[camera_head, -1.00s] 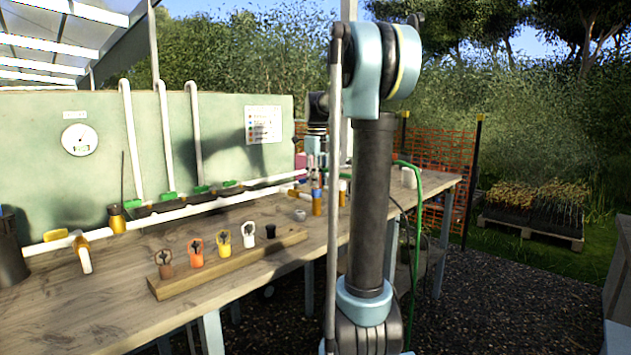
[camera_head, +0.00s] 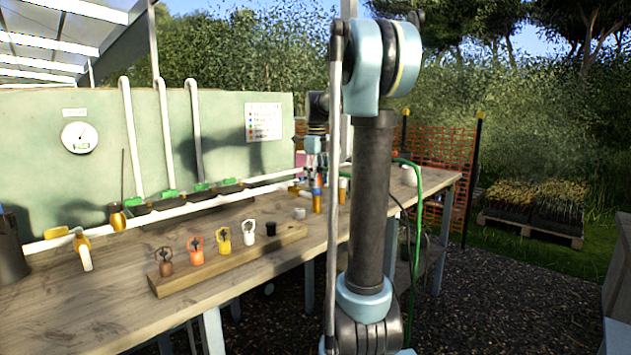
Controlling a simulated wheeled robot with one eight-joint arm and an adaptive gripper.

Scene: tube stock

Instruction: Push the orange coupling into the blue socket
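My gripper (camera_head: 314,174) points down over the far part of the bench, small and partly behind my own arm. Its fingers are too small to tell open from shut. Just below it stands an upright orange-tan cylinder (camera_head: 317,204) with a blue band (camera_head: 317,191) at its top. I cannot tell whether these are the coupling and the socket, or whether the gripper touches them.
The wooden block (camera_head: 205,273) also holds a white piece (camera_head: 248,232) and a black one (camera_head: 271,229). A long white pipe (camera_head: 200,208) runs along the bench. The front of the bench (camera_head: 110,310) is clear.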

